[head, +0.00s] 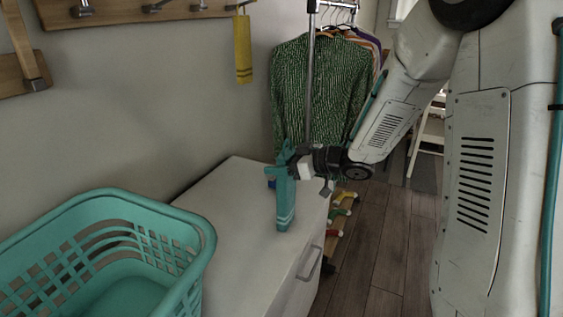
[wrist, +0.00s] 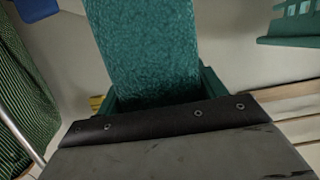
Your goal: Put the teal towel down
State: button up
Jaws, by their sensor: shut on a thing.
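The teal towel (head: 285,203) hangs upright from my gripper (head: 283,167) in the head view, over the white cabinet top. Its lower end is close to the cabinet top; I cannot tell whether it touches. My gripper is shut on the towel's upper part. In the wrist view the towel (wrist: 150,50) fills the upper middle, just beyond the dark gripper body, and hides most of the fingers.
A teal laundry basket (head: 205,240) stands at the left. A yellow towel (head: 243,50) hangs from a wall hook rail. A clothes rack with a green patterned garment (head: 318,90) stands behind.

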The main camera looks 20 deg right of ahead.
jog(key=o, duration=1.5)
jog(key=shift+r, duration=0.1)
jog(key=shift+s+d+r, duration=0.2)
jog(key=shift+s, duration=0.05)
jog(key=v, duration=1.1)
jog(key=w+d+r+m+t+h, duration=0.2)
jog(key=d+r+m+h, duration=0.25)
jog(key=h, duration=0.55)
jog(key=s+d+r+m+g+h, duration=0.2)
jog(key=s+d+m+g+h, duration=0.15)
jog(key=s, duration=0.45)
jog(key=s+a+g+y, duration=0.1)
jog(key=s+a+g, duration=0.1)
jog(key=s+a, duration=0.2)
jog(key=s+a+f+g+y, duration=0.1)
jog(key=s+a+g, duration=0.2)
jog(key=s, duration=0.7)
jog(key=s+a+f+m+g+y, duration=0.1)
jog(key=s+a+g, duration=0.1)
jog(key=s+a, duration=0.3)
jog(key=s, duration=0.3)
jog(key=shift+g, duration=0.35)
